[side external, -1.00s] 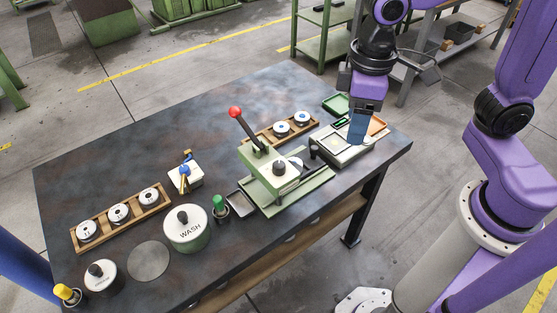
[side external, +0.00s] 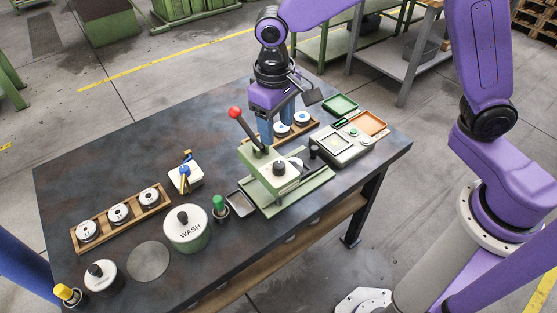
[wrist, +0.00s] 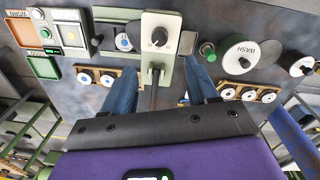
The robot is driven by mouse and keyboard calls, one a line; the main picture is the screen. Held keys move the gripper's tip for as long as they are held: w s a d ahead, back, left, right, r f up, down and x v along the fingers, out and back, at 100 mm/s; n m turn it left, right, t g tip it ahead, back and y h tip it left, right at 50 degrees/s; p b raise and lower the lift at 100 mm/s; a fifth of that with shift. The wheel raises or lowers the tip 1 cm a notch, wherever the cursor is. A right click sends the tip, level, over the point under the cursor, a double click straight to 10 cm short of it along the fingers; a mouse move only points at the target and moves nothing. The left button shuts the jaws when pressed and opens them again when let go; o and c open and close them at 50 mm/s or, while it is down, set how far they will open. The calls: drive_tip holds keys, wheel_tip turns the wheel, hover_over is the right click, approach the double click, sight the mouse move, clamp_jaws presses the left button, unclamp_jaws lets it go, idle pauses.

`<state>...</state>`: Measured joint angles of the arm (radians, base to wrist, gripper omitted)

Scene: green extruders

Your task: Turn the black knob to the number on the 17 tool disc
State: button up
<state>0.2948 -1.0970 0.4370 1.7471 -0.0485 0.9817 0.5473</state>
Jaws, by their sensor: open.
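The black knob (side external: 279,168) sits on the front of the pale green press (side external: 262,172). The wrist view shows the knob (wrist: 159,40) from above, with small marks around it too small to read. Other white discs sit in a left wooden rack (side external: 121,219) and a back wooden rack (side external: 266,137); I cannot tell which is 17. My gripper (side external: 277,125) is open and empty behind the press, above the back rack area. Its blue fingers (wrist: 163,70) straddle the press lever in the wrist view.
The red-tipped lever (side external: 235,113) rises from the press close to my fingers. A scale-like device (side external: 340,146) and small trays (side external: 341,104) are at right.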

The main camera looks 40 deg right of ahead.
sight(278, 165)
drive_tip(key=f, duration=1.2)
drive_tip(key=shift+w+d, duration=0.1)
drive_tip(key=shift+d, duration=0.15)
drive_tip(key=c, duration=1.1)
